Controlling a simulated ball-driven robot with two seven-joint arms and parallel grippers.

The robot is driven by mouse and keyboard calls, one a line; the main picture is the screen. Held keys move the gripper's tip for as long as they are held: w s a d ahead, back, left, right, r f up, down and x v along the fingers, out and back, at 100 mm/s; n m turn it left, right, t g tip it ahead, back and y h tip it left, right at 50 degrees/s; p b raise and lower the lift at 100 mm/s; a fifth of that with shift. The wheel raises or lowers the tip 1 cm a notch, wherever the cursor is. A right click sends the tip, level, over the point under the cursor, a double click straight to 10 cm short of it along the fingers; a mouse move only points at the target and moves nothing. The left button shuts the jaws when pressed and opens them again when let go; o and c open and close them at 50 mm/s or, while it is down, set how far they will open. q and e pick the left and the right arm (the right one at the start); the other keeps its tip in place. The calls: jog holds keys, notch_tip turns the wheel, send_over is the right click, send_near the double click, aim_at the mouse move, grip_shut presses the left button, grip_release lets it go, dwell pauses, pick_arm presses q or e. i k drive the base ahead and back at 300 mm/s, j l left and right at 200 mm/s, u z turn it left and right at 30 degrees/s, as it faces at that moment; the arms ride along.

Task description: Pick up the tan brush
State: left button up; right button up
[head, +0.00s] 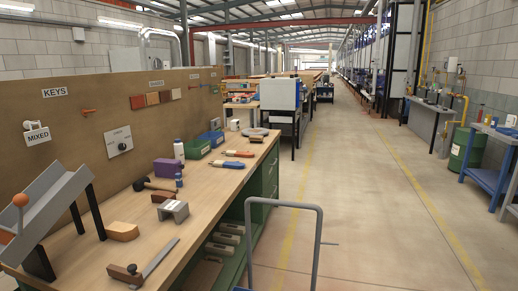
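A tan wooden block (123,231) with a rounded end lies on the near part of the wooden workbench (215,185). It is the closest match to a tan brush, but I cannot make out bristles on it. A small brown block (162,197) lies farther back, beside a dark-handled hammer (152,185). Neither of my grippers shows in the head view, so I cannot tell how they stand relative to these things.
Around the tan block stand a grey sloped rack (45,207) on black legs, a grey metal bracket (173,211) and a brown-handled square (140,268). A purple box (168,168) stands farther back.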

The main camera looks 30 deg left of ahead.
aim_at(254, 139)
jog(key=i+l+z, duration=0.15)
jog(key=l, duration=0.25)
jog(key=i+l+z, duration=0.1)
jog(key=i+l, duration=0.15)
jog(key=l, duration=0.15)
jog(key=i+l+z, duration=0.15)
jog(key=i+l+u, duration=0.1)
jog(key=i+l, duration=0.3)
jog(key=i, duration=0.2)
jog(key=i+l+u, duration=0.1)
jog(key=i+l, duration=0.35)
jog(key=i, duration=0.15)
jog(key=i+j+u, duration=0.15)
jog(key=i+u, duration=0.2)
jog(key=i, duration=0.6)
jog(key=i+l+u, duration=0.15)
jog(key=i+u, duration=0.25)
jog(key=i, duration=0.55)
jog(key=i+j+u, duration=0.1)
jog(key=i+u, duration=0.35)
jog(key=i, duration=0.3)
jog(key=i+l+u, duration=0.15)
jog(key=i+u, duration=0.3)
jog(key=i, duration=0.25)
